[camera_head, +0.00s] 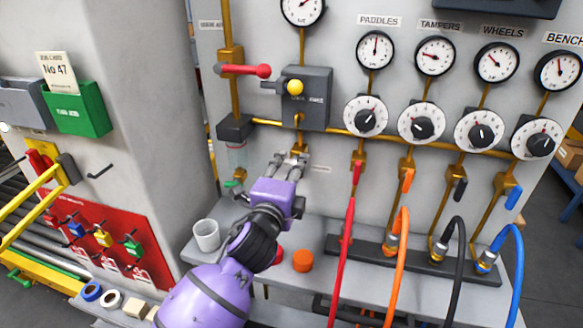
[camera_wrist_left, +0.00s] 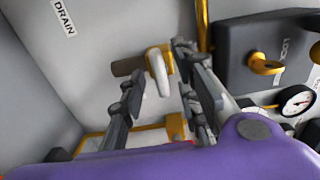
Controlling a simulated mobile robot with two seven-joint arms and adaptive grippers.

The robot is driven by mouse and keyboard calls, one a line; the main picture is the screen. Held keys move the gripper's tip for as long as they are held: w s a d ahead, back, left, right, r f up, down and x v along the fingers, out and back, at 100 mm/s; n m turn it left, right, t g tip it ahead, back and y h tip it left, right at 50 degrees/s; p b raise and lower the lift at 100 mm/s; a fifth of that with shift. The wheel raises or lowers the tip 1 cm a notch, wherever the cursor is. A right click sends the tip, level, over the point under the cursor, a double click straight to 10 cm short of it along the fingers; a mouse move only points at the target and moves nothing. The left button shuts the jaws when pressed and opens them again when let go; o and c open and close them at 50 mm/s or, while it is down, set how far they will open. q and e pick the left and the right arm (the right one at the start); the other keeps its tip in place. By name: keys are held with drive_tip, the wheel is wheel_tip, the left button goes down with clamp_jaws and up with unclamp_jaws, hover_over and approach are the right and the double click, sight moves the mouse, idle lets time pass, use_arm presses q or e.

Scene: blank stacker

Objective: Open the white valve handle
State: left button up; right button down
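The white valve handle (camera_wrist_left: 159,74) shows in the left wrist view as a short curved lever on a brass fitting (camera_wrist_left: 158,52) on the grey panel. My left gripper (camera_wrist_left: 160,62) is open, with one finger on each side of the handle. I cannot tell whether a finger touches it. In the head view my left gripper (camera_head: 287,160) reaches up to the panel below the grey regulator box, and its fingers mostly hide the handle. My right gripper is not in view.
A grey box with a yellow knob (camera_head: 295,88) sits just above the gripper. A red lever (camera_head: 245,70) is at upper left. Red, orange, black and blue hoses (camera_head: 397,265) hang at right. A white cup (camera_head: 206,235) and orange cap (camera_head: 303,260) stand on the shelf.

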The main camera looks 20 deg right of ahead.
use_arm(q)
drive_tip(key=shift+w+d, duration=0.25)
drive_tip(key=shift+d, duration=0.05)
drive_tip(key=shift+a, duration=0.1)
clamp_jaws()
